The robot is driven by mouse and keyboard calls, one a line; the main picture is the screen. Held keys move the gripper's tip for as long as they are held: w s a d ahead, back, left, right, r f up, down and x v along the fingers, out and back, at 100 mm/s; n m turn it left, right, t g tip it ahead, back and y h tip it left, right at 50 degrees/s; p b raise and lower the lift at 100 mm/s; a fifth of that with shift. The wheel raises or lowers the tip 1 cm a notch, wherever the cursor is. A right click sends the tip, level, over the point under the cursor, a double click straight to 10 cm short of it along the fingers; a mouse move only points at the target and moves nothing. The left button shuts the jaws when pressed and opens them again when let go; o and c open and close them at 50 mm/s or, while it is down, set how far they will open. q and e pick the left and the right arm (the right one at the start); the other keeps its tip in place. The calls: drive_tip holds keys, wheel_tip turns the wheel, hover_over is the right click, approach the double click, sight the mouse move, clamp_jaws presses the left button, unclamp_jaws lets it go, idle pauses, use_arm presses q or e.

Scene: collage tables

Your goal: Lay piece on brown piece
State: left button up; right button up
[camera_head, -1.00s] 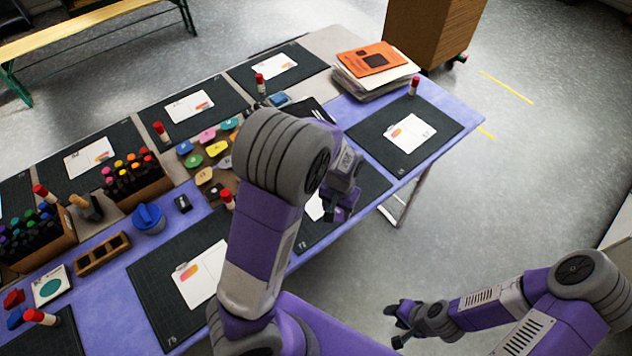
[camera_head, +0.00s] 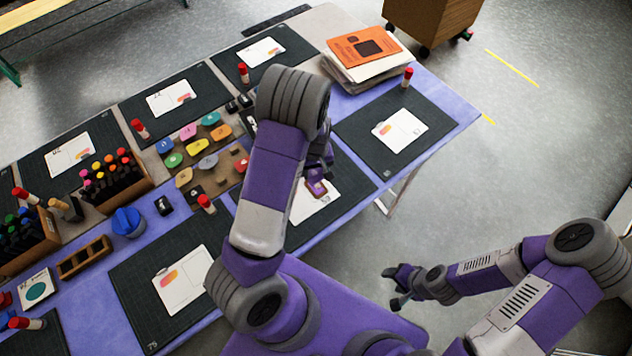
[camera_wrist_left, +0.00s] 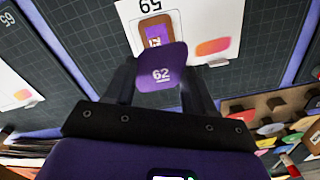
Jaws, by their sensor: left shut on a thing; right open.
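My left gripper (camera_head: 316,168) is shut on a small purple piece marked 62 (camera_wrist_left: 160,68), held above a white card (camera_head: 318,204) on the dark mat at the near table edge. In the left wrist view the brown piece (camera_wrist_left: 146,31), a brown-rimmed block with purple and white in its middle, lies on that card (camera_wrist_left: 205,20). The held piece appears just in front of the brown piece and overlaps its lower edge in the picture; I cannot tell whether they touch. My right gripper (camera_head: 392,286) is open and empty, off the table over the floor.
A wooden tray of coloured pieces (camera_head: 240,153) lies left of my left arm. Red-capped glue sticks (camera_head: 206,204), marker boxes (camera_head: 112,186) and a blue round container (camera_head: 127,222) stand around. A paper stack with an orange booklet (camera_head: 362,47) is at the far right.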

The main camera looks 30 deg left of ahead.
sight(316, 188)
use_arm(q)
wheel_tip(316, 188, down, 4)
drive_tip(key=shift+r, duration=0.2)
drive_tip(key=shift+w+f+b, duration=0.1)
drive_tip(key=shift+f+b, duration=0.45)
drive_tip(key=shift+f, duration=1.7)
drive_tip(key=shift+s+d+f+b, duration=0.15)
drive_tip(key=shift+s+f+b, duration=0.2)
drive_tip(key=shift+f+b, duration=0.25)
drive_tip(key=o, duration=0.9)
drive_tip(key=shift+o, duration=0.5)
drive_tip(key=shift+r+p, duration=0.6)
drive_tip(key=shift+p, duration=0.05)
drive_tip(key=r, duration=0.4)
drive_tip(key=r+p, duration=0.1)
drive_tip(key=r, duration=0.7)
drive_tip(key=shift+w+r+p, duration=0.1)
drive_tip(key=shift+w+p, duration=0.2)
drive_tip(key=shift+p, duration=0.1)
